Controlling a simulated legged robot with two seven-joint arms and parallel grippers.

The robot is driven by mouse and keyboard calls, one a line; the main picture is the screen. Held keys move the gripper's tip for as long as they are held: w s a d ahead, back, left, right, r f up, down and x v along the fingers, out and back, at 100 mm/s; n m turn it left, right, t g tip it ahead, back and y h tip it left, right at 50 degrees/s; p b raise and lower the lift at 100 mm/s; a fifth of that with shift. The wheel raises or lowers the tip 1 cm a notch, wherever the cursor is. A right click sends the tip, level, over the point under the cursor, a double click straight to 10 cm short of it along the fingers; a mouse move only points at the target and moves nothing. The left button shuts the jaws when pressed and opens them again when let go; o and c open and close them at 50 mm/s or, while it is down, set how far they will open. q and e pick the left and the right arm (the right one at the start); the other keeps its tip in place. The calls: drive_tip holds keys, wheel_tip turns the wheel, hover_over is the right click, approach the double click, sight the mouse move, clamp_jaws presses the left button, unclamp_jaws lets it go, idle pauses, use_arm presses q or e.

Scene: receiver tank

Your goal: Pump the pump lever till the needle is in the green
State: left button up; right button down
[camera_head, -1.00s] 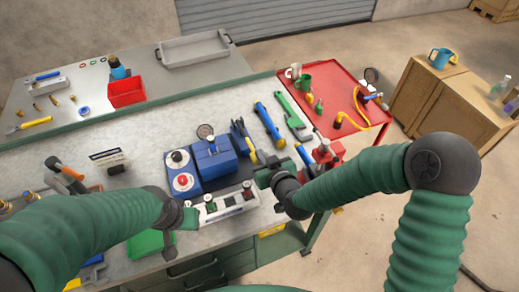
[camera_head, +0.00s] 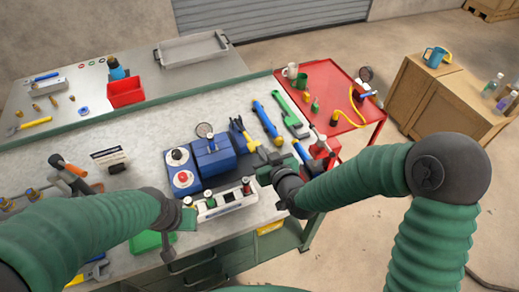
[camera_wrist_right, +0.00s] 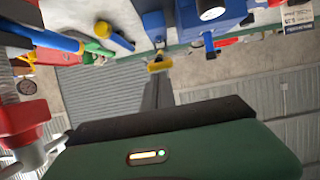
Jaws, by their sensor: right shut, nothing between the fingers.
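A red fitting with a bare metal rod (camera_head: 319,138), possibly the pump and its lever, stands on the bench's right edge, partly hidden by my right arm. Red and silver parts (camera_wrist_right: 22,122) also show at the left of the right wrist view. A round gauge (camera_head: 366,74) sits on the red cart and another dial (camera_head: 205,130) stands behind the blue unit; their needles are too small to read. My right gripper (camera_head: 264,163) is shut and empty, beside the yellow tool ends and left of the red fitting. My left gripper (camera_head: 187,218) is at the bench front; its jaws are unclear.
The blue unit (camera_head: 213,160) and a white block with knobs (camera_head: 222,203) stand between my grippers. Blue and green tools (camera_head: 291,113) lie behind the right one. A red cart (camera_head: 335,85) holds cups and a yellow hose.

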drive_tip(key=p+v, duration=0.7)
drive_tip(key=shift+s+d+p, duration=0.2)
drive_tip(key=shift+d+p, duration=0.05)
drive_tip(key=shift+p, duration=0.05)
drive_tip(key=shift+f, duration=0.1)
idle(0.9)
